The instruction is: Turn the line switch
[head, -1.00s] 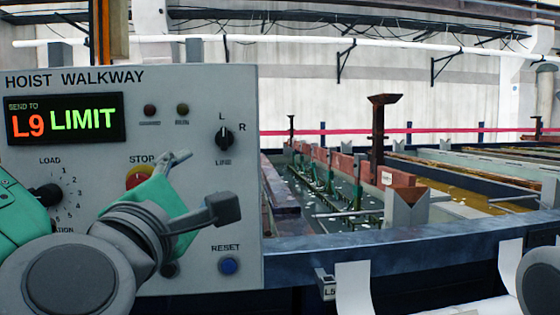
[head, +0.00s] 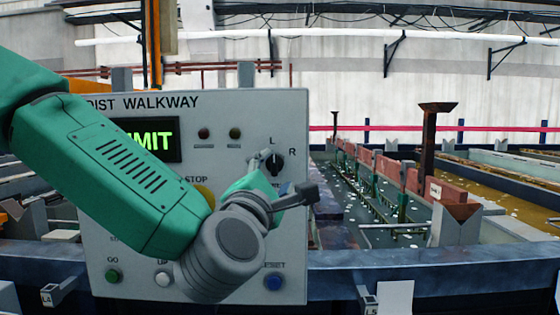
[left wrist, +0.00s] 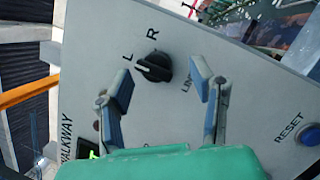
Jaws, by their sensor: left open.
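The line switch (head: 273,162) is a black rotary knob at the upper right of the grey hoist walkway panel (head: 235,115), with L above it and R to its upper right. It also shows in the left wrist view (left wrist: 154,67), where its pale pointer mark faces L. My left gripper (head: 287,174) is open in front of the panel, just below the knob in the head view. In the left wrist view its two fingers (left wrist: 161,84) stand apart on either side of the knob, with nothing between them in grip. Whether they touch the knob I cannot tell. My right gripper is not in view.
My left arm hides part of the display (head: 160,141) and most of the yellow-ringed stop button. The blue reset button (head: 274,282), white button (head: 162,278) and green go button (head: 113,276) are low on the panel. Tanks with a dark post (head: 430,150) lie to the right.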

